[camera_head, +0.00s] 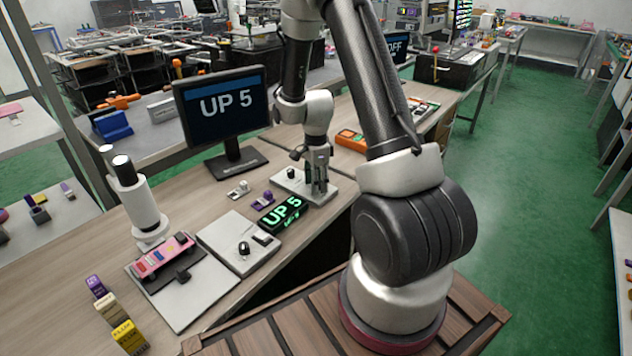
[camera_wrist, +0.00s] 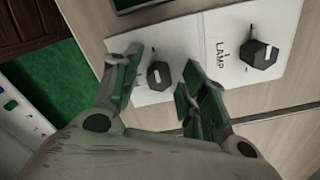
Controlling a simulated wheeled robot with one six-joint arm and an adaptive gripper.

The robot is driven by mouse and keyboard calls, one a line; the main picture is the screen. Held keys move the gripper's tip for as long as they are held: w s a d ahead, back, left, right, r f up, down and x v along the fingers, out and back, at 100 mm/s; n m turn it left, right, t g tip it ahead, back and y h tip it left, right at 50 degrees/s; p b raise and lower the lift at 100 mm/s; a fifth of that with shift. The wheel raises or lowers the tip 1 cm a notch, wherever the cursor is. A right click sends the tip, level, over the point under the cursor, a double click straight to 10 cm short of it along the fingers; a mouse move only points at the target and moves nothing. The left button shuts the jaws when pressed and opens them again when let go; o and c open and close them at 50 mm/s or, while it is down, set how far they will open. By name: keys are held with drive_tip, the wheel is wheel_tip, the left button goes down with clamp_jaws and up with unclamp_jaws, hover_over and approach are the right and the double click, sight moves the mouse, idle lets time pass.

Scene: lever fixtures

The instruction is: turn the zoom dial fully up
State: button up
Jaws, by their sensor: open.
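My gripper (camera_head: 319,188) points down over a pale panel (camera_head: 283,186) on the bench. In the wrist view my gripper (camera_wrist: 158,80) is open, with one finger on each side of a small dark dial (camera_wrist: 159,74) that has a white mark on top. I cannot tell whether the fingers touch it. This dial's label does not show, and the gripper hides the dial in the head view. A second dark dial (camera_wrist: 259,54), labelled LAMP, sits on the same panel to the right. A monitor (camera_head: 222,104) and a green-lit display (camera_head: 281,214) both read "UP 5".
Another pale panel with a black knob (camera_head: 244,248) lies in front of the display. A white cylindrical device (camera_head: 138,200) stands to the left, near a pink block (camera_head: 163,256). An orange case (camera_head: 351,140) lies to the right behind my gripper.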

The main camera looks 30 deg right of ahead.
wheel_tip(320, 180, up, 12)
idle(0.5)
idle(0.4)
drive_tip(key=s+a+r+n+t, duration=0.2)
drive_tip(key=s+r+n, duration=0.8)
drive_tip(key=s, duration=0.2)
drive_tip(key=s+a+r+n+t, duration=0.2)
drive_tip(key=s+a+r+n, duration=0.1)
drive_tip(key=s+r+n, duration=0.6)
drive_tip(key=s+n, duration=0.1)
drive_tip(key=s, duration=0.2)
drive_tip(key=shift+r, duration=0.35)
